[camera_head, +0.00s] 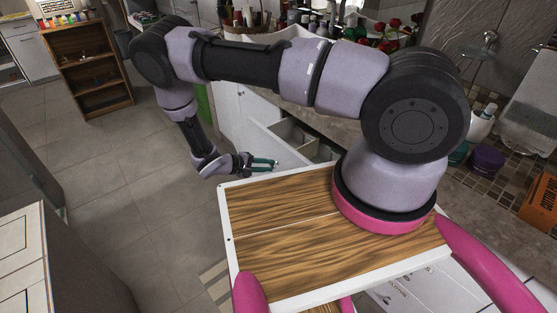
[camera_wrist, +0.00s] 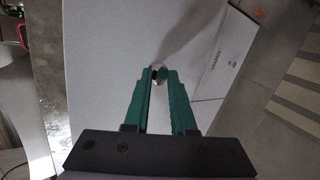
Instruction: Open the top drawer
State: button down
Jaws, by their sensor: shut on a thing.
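The top drawer (camera_head: 281,148) is white and stands pulled out from the counter, with its inside showing in the head view. Its pale front fills much of the wrist view (camera_wrist: 105,45). My gripper (camera_head: 264,164) is at the outer face of the drawer front, with teal fingers. In the wrist view my gripper (camera_wrist: 159,82) is shut on a small handle (camera_wrist: 158,73) on that front. The fingers hide most of the handle.
A grey counter (camera_head: 335,128) with bottles and red flowers (camera_head: 392,33) runs behind the drawer. White cabinet doors (camera_head: 229,108) stand below it. A wooden shelf (camera_head: 64,42) is at the far left. The tiled floor (camera_head: 130,165) left of the drawer is clear.

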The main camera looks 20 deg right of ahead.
jog(key=s+a, duration=0.4)
jog(key=a, duration=0.6)
jog(key=c, duration=0.7)
grip_release()
jog(key=shift+c, duration=0.2)
jog(key=v, duration=1)
jog(key=shift+a+r, duration=0.15)
jog(key=shift+a, duration=0.2)
jog(key=shift+s, duration=0.15)
